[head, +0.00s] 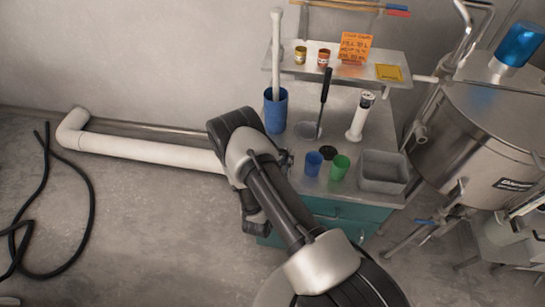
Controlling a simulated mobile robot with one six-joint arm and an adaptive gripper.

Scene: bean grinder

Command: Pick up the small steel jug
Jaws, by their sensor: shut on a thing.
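I cannot make out the small steel jug in the head view; my arm hides the left part of the bench top. My gripper (286,160) is mostly hidden behind my arm. Only small dark parts of it show beside the arm, at the left edge of the bench top, left of the blue cup. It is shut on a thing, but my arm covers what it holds.
The bench (375,141) carries a blue cup (314,163), a green cup (340,167), a grey bin (384,172), a ladle (308,130), a white-handled tool (358,120) and a tall blue container (275,112). A shelf (388,58) stands behind. A steel vat (480,125) is at right.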

